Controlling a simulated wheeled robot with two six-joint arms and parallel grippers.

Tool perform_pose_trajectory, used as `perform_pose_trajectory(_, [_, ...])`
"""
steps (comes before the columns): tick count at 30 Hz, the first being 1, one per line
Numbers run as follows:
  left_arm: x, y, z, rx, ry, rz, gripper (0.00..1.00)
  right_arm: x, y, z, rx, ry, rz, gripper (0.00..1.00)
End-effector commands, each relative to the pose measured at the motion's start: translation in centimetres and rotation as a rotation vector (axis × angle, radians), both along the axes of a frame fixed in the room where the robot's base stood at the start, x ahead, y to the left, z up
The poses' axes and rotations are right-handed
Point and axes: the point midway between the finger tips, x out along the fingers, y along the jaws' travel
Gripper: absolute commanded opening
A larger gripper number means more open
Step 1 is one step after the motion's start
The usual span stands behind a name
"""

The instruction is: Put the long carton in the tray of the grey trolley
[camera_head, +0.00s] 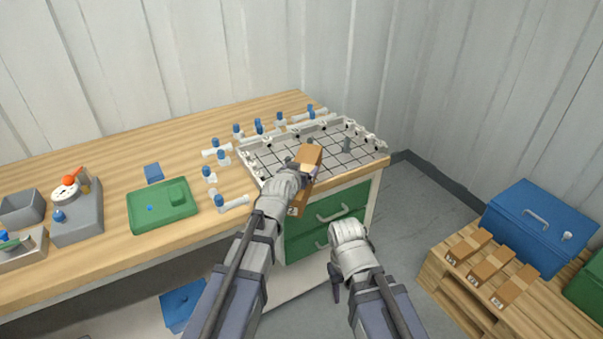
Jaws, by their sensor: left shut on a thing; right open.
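A long brown carton (309,154) is in my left gripper (299,174), which is shut on it. The carton is tilted, with its far end over the gridded rack and its near end in front of the bench's drawers. My wrist hides its middle. I cannot tell whether it touches the rack or bench. My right gripper (335,288) is open and empty, low in front of the bench, above the floor. I see no grey trolley with a tray in this view.
The wooden bench (115,187) carries the white-framed gridded rack (262,160), several blue-capped fittings, a green case (161,207) and grey instruments. At right, a wooden pallet (450,290) bears three small brown cartons (490,266) and a blue box (540,225). The floor between is clear.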

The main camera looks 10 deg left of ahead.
Motion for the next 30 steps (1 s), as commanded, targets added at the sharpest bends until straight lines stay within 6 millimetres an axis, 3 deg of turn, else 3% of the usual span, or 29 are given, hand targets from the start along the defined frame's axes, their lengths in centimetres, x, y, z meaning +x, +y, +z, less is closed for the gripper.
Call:
perform_pose_trajectory(7, [0.0, 0.0, -0.3, 0.000, -0.001, 0.000, 0.10, 0.0, 0.0, -0.4, 0.000, 0.000, 0.000, 0.50])
perform_pose_trajectory(8, [0.0, 0.0, -0.3, 0.000, 0.000, 0.000, 0.92, 0.0, 0.0, -0.3, 0.000, 0.000, 0.000, 0.50])
perform_pose_trajectory(10, [0.0, 0.0, -0.2, 0.000, 0.000, 0.000, 1.00, 0.0, 0.0, -0.2, 0.000, 0.000, 0.000, 0.50])
perform_pose_trajectory(22, [0.0, 0.0, 0.3, 0.000, 0.000, 0.000, 1.00, 0.0, 0.0, 0.3, 0.000, 0.000, 0.000, 0.50])
perform_pose_trajectory(30, [-2.9, 0.3, 1.8, 0.000, 0.000, 0.001, 1.00, 0.0, 0.0, 1.8, 0.000, 0.000, 0.000, 0.50])
